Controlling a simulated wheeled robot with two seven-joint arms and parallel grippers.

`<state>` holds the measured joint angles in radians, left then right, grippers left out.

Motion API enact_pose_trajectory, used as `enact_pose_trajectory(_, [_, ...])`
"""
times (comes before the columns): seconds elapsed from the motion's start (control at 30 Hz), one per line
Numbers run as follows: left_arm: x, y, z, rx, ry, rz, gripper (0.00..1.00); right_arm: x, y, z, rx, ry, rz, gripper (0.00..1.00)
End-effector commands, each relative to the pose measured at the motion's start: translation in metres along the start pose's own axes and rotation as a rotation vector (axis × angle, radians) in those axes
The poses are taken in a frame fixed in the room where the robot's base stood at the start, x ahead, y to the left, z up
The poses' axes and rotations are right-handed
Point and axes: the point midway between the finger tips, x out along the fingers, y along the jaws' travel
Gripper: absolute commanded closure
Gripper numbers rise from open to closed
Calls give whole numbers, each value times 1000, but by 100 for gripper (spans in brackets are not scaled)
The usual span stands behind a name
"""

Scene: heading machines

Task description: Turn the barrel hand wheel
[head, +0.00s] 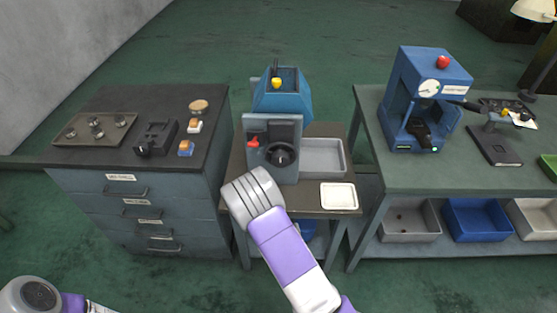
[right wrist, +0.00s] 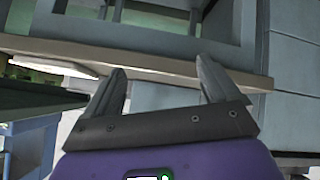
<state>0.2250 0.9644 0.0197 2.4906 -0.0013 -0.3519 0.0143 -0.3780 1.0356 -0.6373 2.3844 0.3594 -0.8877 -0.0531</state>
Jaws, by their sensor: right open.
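The hand wheel (head: 281,155) is a round black wheel on the grey front plate of a blue machine (head: 283,102) on the middle bench. My right arm comes up from the lower right, and its grey end stands in front of the bench, below and left of the wheel. My right gripper's fingers are hidden in the head view. In the right wrist view my right gripper (right wrist: 162,75) is open and empty, facing a bench edge. The wheel cannot be made out there. Only part of my left arm shows at the lower left; its gripper is out of sight.
A red knob (head: 254,142) sits left of the wheel. A grey tray (head: 323,157) and a white tray (head: 339,196) are to its right. A drawer cabinet (head: 140,205) stands left. A green-topped bench (head: 455,165) with a blue press (head: 425,90) stands right.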

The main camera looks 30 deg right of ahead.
Motion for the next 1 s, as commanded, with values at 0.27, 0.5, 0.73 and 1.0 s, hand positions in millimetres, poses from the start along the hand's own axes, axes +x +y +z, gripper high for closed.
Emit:
enact_pose_trajectory(0.27, [9,-3,0,0,0,0,47,-46,46,-168,-84,577,256,12])
enact_pose_trajectory(0.5, [10,-4,0,0,0,0,47,-62,56,-204,-90,695,308,12])
enact_pose_trajectory(0.73, [14,-5,-1,0,0,0,47,-35,65,-225,-90,691,308,12])
enact_pose_trajectory(1.0, [17,-6,-1,0,0,0,47,-14,72,-243,-91,688,306,12])
